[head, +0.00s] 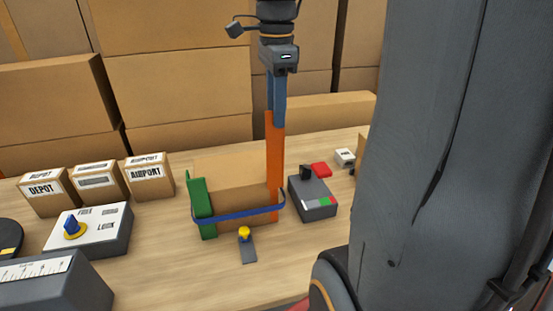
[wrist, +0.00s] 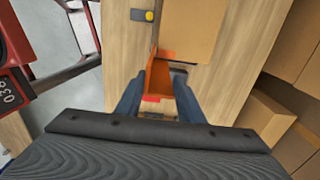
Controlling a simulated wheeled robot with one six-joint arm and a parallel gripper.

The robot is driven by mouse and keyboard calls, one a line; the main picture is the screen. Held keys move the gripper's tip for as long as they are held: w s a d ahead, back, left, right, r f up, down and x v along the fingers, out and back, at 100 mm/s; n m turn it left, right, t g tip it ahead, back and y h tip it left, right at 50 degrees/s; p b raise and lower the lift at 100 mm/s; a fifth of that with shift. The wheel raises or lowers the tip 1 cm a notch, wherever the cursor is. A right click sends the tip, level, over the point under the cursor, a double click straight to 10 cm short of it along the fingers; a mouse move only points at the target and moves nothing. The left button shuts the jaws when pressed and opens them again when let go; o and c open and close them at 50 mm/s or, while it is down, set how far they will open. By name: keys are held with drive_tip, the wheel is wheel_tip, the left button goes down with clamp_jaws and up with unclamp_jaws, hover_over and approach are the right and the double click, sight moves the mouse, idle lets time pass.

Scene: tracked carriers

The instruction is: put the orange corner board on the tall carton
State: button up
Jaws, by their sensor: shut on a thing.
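My gripper (head: 276,97) points straight down, with its fingers shut on the upper end of the orange corner board (head: 274,150). The board hangs upright at the right front corner of the brown carton (head: 238,178). In the wrist view, the angled board (wrist: 160,76) sits between the fingers (wrist: 158,92), beside the carton (wrist: 190,25). A green corner board (head: 202,208) stands at the carton's left front corner. A blue strap (head: 240,213) loops around the front. The board's lower end is near the strap; I cannot tell whether it touches strap or carton.
A yellow-knobbed latch (head: 246,245) lies in front of the carton. A grey box with coloured buttons (head: 313,198) stands close to the right. Small labelled cartons (head: 96,182) and a lock panel (head: 88,230) are at left. Large cartons (head: 180,85) stack behind.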

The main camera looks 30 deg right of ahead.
sight(276, 162)
wheel_tip(276, 162, down, 15)
drive_tip(key=shift+r+p, duration=0.15)
drive_tip(key=shift+p, duration=1.05)
drive_tip(key=o, duration=1.3)
drive_tip(key=shift+o, duration=0.2)
wheel_tip(276, 162, up, 12)
drive_tip(key=b, duration=0.3)
drive_tip(key=s+a+f+n, duration=0.3)
drive_tip(key=a+f+n, duration=0.3)
drive_tip(key=n, duration=0.4)
drive_tip(key=s+a+f+n+t, duration=0.1)
drive_tip(key=s+a+f+n, duration=0.3)
drive_tip(key=a+f+n, duration=0.3)
drive_tip(key=shift+s+f+n, duration=0.3)
drive_tip(key=shift+f+n, duration=0.8)
drive_tip(key=shift+n, duration=1)
